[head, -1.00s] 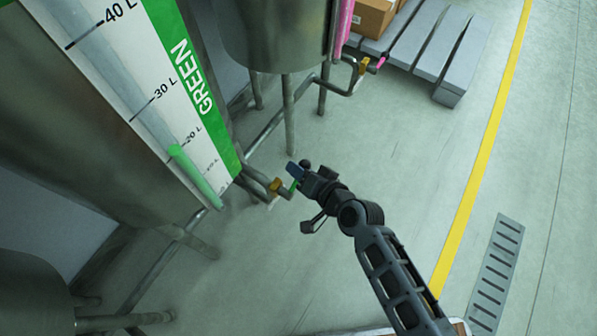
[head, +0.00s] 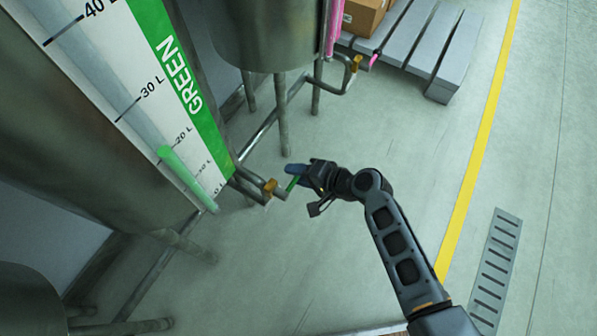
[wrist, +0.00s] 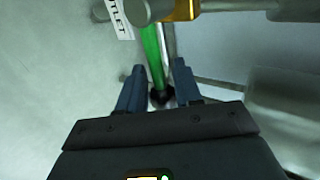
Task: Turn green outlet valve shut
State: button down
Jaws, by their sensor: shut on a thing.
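The green outlet valve has a green handle (head: 292,184) beside a brass-coloured body (head: 269,188) on the outlet pipe at the foot of the green-labelled drum. My gripper (head: 295,170) is shut on the handle, at its end away from the valve body. In the wrist view the green handle (wrist: 152,48) runs down between the two blue fingers of my gripper (wrist: 158,85). The brass body (wrist: 185,10) shows at the top edge there. A white tag (wrist: 119,20) with partly cut-off lettering hangs beside the handle.
The green drum's level scale (head: 150,90) stands at the left. Another drum (head: 262,35) with a pink-handled valve (head: 373,61) stands behind. A grey pallet (head: 432,45) carries a cardboard box (head: 366,15). The floor right of my gripper is clear up to the yellow line (head: 478,160).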

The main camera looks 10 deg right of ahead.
jog(key=shift+w+d, duration=0.2)
jog(key=shift+w, duration=0.05)
jog(key=c, duration=1)
grip_release()
jog(key=shift+o, duration=0.8)
jog(key=shift+s+a, duration=0.1)
jog(key=p+v, duration=0.2)
jog(key=v, duration=0.5)
jog(key=shift+s+d+r, duration=0.15)
jog(key=shift+s+d, duration=0.1)
